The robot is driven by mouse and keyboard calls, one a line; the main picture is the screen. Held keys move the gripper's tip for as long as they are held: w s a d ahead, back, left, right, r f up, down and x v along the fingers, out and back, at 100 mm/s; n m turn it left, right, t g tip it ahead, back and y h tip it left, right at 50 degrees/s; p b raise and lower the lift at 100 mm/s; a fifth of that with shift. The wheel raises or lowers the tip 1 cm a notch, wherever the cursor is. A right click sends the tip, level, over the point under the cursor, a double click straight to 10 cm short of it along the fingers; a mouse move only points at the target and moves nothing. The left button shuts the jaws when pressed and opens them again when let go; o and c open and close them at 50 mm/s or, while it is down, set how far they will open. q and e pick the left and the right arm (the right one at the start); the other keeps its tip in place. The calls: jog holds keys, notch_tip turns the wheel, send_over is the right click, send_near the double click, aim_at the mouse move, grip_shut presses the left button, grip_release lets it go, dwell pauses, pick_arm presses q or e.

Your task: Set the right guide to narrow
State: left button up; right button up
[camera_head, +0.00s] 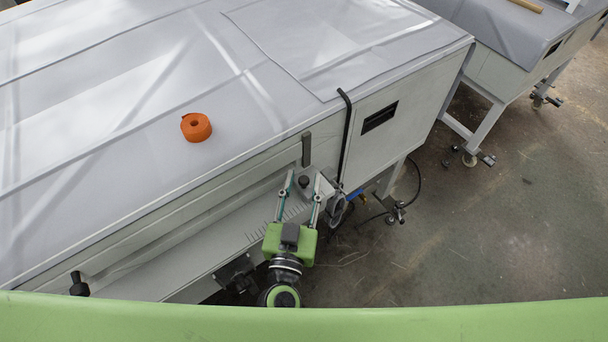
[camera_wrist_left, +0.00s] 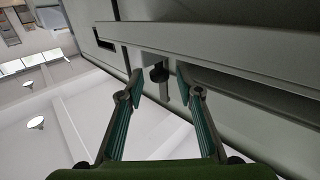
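The right guide is a light grey bracket with a black knob (camera_head: 304,181), at the right end of the ledge along the machine's front. The knob also shows in the left wrist view (camera_wrist_left: 160,74), with a small grey stem below it in the picture. My left gripper (camera_head: 303,176) has its two fingers spread, one on each side of the knob. In the left wrist view the fingertips (camera_wrist_left: 159,80) are apart, with the knob between and beyond them; I see no clear contact. My right gripper is not in view.
The ledge (camera_head: 220,248) runs along the machine (camera_head: 90,80); another black knob (camera_head: 78,285) sits at its left end. An orange roll (camera_head: 196,127) lies on top. A black upright piece (camera_head: 306,150) stands behind the gripper. Open floor (camera_head: 480,220) lies to the right.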

pick_arm(q)
jog(key=shift+w+d, duration=0.15)
jog(key=shift+w, duration=0.65)
grip_shut()
jog(key=s+a+p, duration=0.1)
jog(key=s+a, duration=0.1)
jog(key=a, duration=0.1)
jog(key=s+a+p, duration=0.2)
jog(key=s+a, duration=0.1)
jog(key=a, duration=0.1)
jog(key=s+a+p, duration=0.1)
jog(key=s+a, duration=0.2)
jog(key=a, duration=0.1)
jog(key=shift+s+a, duration=0.4)
jog(key=shift+a, duration=0.15)
jog(key=shift+c, duration=0.2)
grip_release()
jog(key=shift+o, duration=0.2)
jog(key=shift+s+a, duration=0.1)
jog(key=shift+a, duration=0.05)
